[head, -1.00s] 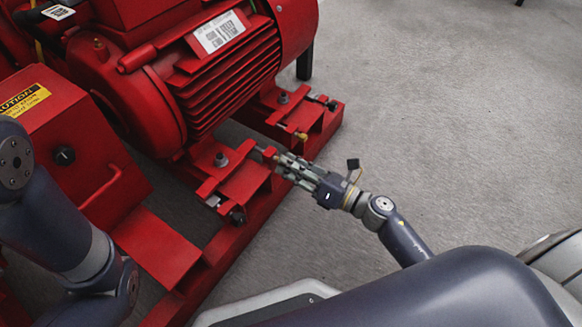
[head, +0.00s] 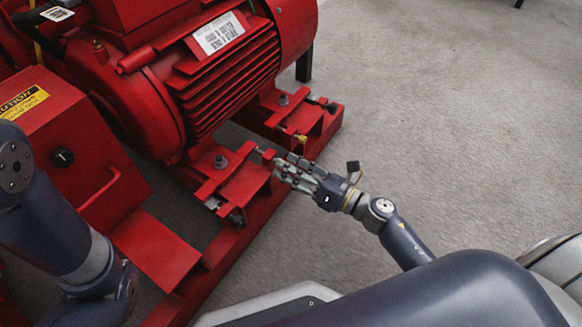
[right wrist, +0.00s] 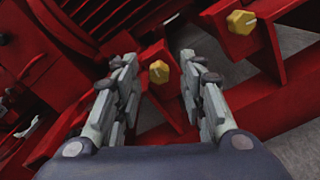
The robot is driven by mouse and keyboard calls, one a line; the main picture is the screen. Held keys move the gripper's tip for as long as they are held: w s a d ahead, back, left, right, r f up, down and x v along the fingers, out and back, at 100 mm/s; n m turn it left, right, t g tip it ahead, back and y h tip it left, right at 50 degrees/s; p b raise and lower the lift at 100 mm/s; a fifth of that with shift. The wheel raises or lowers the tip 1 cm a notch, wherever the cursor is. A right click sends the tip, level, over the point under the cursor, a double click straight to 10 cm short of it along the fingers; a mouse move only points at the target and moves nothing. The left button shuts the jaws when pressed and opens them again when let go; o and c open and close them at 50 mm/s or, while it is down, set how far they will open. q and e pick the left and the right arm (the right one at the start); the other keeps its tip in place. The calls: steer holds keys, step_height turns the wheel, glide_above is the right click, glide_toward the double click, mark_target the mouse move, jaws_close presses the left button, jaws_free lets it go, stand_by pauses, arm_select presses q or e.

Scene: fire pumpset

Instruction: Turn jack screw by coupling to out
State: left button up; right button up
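A jack screw with a yellow hex head (right wrist: 158,72) shows between the fingers of my right gripper in the right wrist view. It sits in a red bracket (right wrist: 166,100) by the motor foot. My right gripper (head: 278,166) is beside the near end of that foot in the head view. Its two fingers (right wrist: 155,75) are spread, one on each side of the screw head, with gaps visible. Contact with the screw is not visible. In the head view the fingers hide the screw head. My left arm is at the left; its gripper is out of the picture.
The red motor (head: 215,75) stands on a red base frame (head: 215,262). A second yellow screw head (right wrist: 240,21) sits on another bracket. A red guard (head: 45,115) with a caution label is at the left. Grey floor (head: 430,110) on the right is clear.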

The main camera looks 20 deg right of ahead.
steer(key=v, duration=1.2)
stand_by(0.3)
